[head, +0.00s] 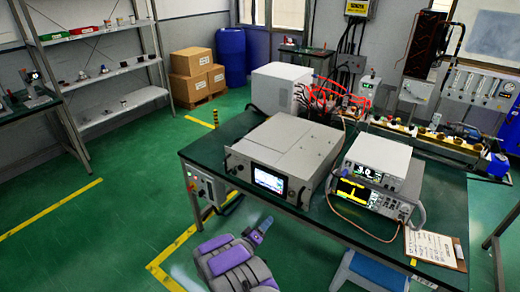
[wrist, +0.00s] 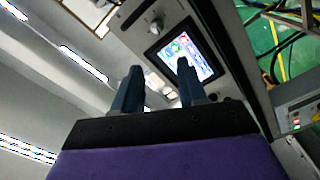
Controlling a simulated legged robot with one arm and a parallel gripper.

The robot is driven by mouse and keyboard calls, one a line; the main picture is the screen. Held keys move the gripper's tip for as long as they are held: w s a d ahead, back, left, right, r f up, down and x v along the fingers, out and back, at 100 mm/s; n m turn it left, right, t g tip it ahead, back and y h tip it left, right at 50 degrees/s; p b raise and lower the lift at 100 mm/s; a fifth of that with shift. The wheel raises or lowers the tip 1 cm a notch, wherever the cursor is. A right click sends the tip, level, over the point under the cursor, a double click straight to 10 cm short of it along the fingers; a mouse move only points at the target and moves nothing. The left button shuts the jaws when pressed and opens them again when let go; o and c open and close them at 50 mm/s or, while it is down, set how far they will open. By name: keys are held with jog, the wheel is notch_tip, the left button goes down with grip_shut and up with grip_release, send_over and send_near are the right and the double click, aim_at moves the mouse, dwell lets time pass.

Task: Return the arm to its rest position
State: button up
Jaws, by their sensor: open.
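My gripper (head: 262,229) shows in the head view at the lower centre, at the end of my grey and purple arm, in front of the table's front edge. In the wrist view its two dark fingers (wrist: 157,68) stand apart with a gap between them, and nothing is held. The grey microwave generator (head: 290,145) sits on the table with its lit screen facing the front. In the wrist view the generator's screen (wrist: 186,52) shows tilted beyond the fingers. Part of the gripper's shape is too small to make out in the head view.
The dark green table (head: 225,140) also carries stacked instruments (head: 375,175) and a clipboard (head: 434,247) at the right. A blue stool (head: 375,272) stands at its front. Green floor (head: 90,215) is open at the left, with shelves (head: 105,75) behind.

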jog(key=w+a+r+m+g+y, duration=0.1)
jog(key=w+a+r+y, duration=0.15)
jog(key=r+y, duration=0.2)
jog(key=w+a+r+g+y, duration=0.1)
jog(key=w+a+r+y, duration=0.15)
jog(key=r, duration=0.25)
jog(key=s+a+r+g+y, duration=0.2)
jog(key=s+r+g+y, duration=0.25)
jog(key=s+r, duration=0.55)
jog(key=s+d+r+m+g, duration=0.1)
jog(key=s+d+r+g, duration=0.2)
jog(key=s, duration=1.2)
jog(key=s+d+r+m+g, duration=0.1)
jog(key=s+d+r+g, duration=0.2)
jog(key=s+d, duration=0.5)
jog(key=s+d+r+m+g, duration=0.1)
jog(key=s+d+r+g, duration=0.3)
jog(key=s, duration=1.9)
jog(key=d+h, duration=0.1)
jog(key=d, duration=0.1)
jog(key=shift+d+r+m, duration=0.3)
jog(key=shift+d+m, duration=0.05)
jog(key=shift+m, duration=0.05)
